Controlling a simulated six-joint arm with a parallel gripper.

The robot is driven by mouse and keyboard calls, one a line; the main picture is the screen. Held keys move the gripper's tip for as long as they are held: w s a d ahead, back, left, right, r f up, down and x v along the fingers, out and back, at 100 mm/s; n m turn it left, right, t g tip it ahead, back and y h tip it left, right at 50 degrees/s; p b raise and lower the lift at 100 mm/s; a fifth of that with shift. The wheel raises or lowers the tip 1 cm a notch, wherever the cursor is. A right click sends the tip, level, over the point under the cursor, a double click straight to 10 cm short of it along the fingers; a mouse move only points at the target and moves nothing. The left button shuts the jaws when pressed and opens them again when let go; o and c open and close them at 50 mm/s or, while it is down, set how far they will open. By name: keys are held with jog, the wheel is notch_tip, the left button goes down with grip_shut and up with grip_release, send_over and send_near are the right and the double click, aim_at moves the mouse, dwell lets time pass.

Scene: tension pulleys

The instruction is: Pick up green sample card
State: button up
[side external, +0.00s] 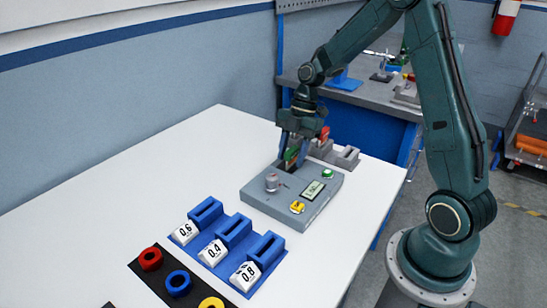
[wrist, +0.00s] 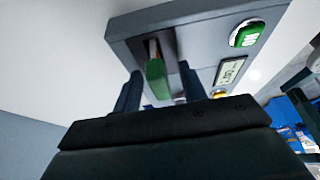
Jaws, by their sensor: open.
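The green sample card (side external: 291,155) stands upright in the slot of the grey tester box (side external: 318,207). The wrist view shows the card (wrist: 156,78) partly out of the dark slot, with a lighter strip at its far end. My gripper (side external: 292,147) is over the slot, pointing down. In the wrist view my open gripper (wrist: 160,72) has one finger on each side of the card, with visible gaps. The card's lower part is hidden in the slot.
Blue holders (side external: 236,229) and a black mat with colored rings lie in front. The table's left is clear.

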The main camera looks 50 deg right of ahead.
aim_at(292, 149)
jog(key=shift+c, duration=0.2)
grip_shut()
jog(key=shift+r, duration=0.1)
notch_tip(292, 149, up, 20)
dwell(1.0)
dwell(0.6)
